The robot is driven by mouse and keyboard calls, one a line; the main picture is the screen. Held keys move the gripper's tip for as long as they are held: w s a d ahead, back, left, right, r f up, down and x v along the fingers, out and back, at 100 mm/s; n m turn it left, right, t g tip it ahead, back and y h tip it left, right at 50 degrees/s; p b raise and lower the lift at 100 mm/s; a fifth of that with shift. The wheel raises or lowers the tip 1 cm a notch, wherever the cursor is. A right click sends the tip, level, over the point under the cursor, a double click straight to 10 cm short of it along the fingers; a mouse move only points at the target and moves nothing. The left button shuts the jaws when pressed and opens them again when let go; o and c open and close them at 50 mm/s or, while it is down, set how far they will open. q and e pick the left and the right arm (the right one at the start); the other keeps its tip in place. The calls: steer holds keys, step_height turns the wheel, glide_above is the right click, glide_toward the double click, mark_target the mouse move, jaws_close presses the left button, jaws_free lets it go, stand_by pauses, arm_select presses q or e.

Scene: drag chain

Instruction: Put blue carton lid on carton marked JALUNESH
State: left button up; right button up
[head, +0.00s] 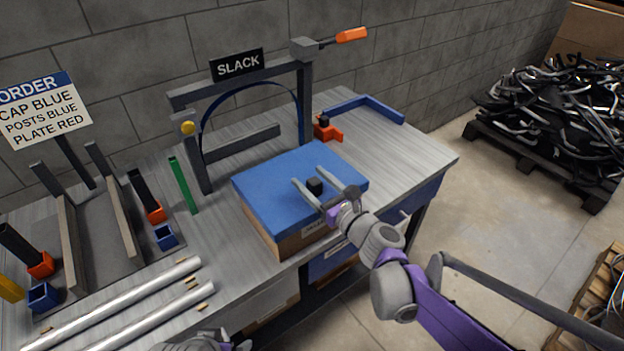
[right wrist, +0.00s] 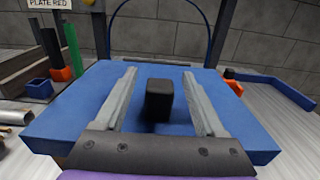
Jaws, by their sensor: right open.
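The blue carton lid (head: 275,190) is a flat blue slab with a black knob (head: 315,185) on top. It lies on a brown carton (head: 285,242) near the bench's front edge and looks level. A label on the carton's front is partly hidden by my right arm and I cannot read it. My right gripper (head: 308,176) is open, with one finger on each side of the knob. In the right wrist view the knob (right wrist: 159,100) stands between the fingers, with gaps on both sides. Only a piece of my left arm shows at the bottom edge.
A grey frame with a SLACK sign (head: 237,65) and a blue arch stands behind the lid. A blue angled bar (head: 375,106) lies at the back right. Silver tubes (head: 120,305) and a fixture with blue blocks are on the left. The bench's right end is clear.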

steer(key=v, duration=1)
steer(key=shift+s+d, duration=0.15)
steer(key=shift+s, duration=0.1)
steer(key=s+f+n+g+h+p, duration=0.3)
steer(key=s+n+g+p, duration=0.35)
steer(key=s+n, duration=0.8)
steer(key=s+d+n+g+h+p, duration=0.1)
steer(key=s+d+n+h+p, duration=0.1)
steer(key=d+n, duration=0.3)
steer(key=s+d+f+n+g+h+p, duration=0.1)
steer(key=s+d+n+h, duration=0.3)
steer(key=n, duration=0.5)
steer(key=shift+d+f+g+h+p, duration=0.25)
steer(key=shift+d+g+h+p, duration=0.15)
steer(key=shift+d+h, duration=0.6)
steer(key=shift+d, duration=0.15)
